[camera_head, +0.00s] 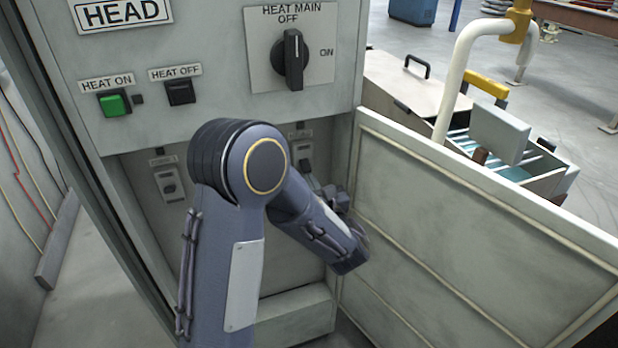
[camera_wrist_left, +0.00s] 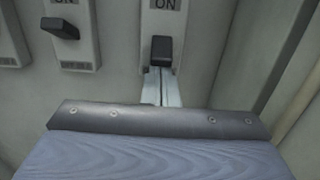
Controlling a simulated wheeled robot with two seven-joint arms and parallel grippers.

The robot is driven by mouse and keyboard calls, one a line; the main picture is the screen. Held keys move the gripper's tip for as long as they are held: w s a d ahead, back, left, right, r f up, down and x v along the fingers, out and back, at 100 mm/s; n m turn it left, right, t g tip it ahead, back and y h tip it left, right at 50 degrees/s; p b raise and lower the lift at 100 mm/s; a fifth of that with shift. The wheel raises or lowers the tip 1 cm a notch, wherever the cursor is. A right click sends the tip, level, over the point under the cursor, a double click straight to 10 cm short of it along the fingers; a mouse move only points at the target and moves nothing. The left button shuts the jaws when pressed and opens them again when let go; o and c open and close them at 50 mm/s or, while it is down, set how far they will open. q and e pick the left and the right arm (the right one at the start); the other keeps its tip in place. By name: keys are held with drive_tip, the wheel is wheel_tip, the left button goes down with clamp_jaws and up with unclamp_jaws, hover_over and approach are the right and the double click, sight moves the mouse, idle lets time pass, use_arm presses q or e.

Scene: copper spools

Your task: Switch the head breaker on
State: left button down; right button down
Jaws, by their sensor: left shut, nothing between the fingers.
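The grey cabinet marked HEAD (camera_head: 124,12) has breakers in its open lower bay. One breaker (camera_head: 168,184) shows left of my arm; another (camera_head: 302,148) is partly hidden behind it. Their small labels are unreadable. In the left wrist view, the nearer breaker has a black lever (camera_wrist_left: 161,50) below its ON label. A second breaker's lever (camera_wrist_left: 62,28) sticks out to the left, closer under its ON label. My left gripper (camera_wrist_left: 160,88) is shut and empty, its fingertips close under the nearer lever; contact cannot be told. In the head view the arm mostly hides it. My right gripper is not in view.
The open cabinet door (camera_head: 470,230) stands close to the right of my left arm. Above the bay are a green HEAT ON button (camera_head: 114,104), a black HEAT OFF button (camera_head: 180,92) and the HEAT MAIN knob (camera_head: 291,60), pointing to OFF.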

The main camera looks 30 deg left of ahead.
sight(308, 172)
use_arm(q)
drive_tip(key=shift+s+d+r+g+h+p, duration=0.15)
drive_tip(key=shift+r+g+h+p, duration=0.65)
drive_tip(key=shift+p, duration=1.45)
drive_tip(key=shift+s+d+r+g+h+p, duration=0.1)
drive_tip(key=shift+r+g+h+p, duration=0.7)
drive_tip(key=shift+p, duration=1.4)
drive_tip(key=shift+s+d+r+g+h+p, duration=0.15)
drive_tip(key=shift+r+g+h+p, duration=0.35)
drive_tip(key=shift+h+p, duration=1.2)
drive_tip(key=shift+f+y, duration=0.6)
drive_tip(key=shift+f, duration=0.1)
drive_tip(key=shift+r, duration=0.1)
drive_tip(key=shift+r+p, duration=0.6)
drive_tip(key=shift+r, duration=0.15)
drive_tip(key=shift+w, duration=0.1)
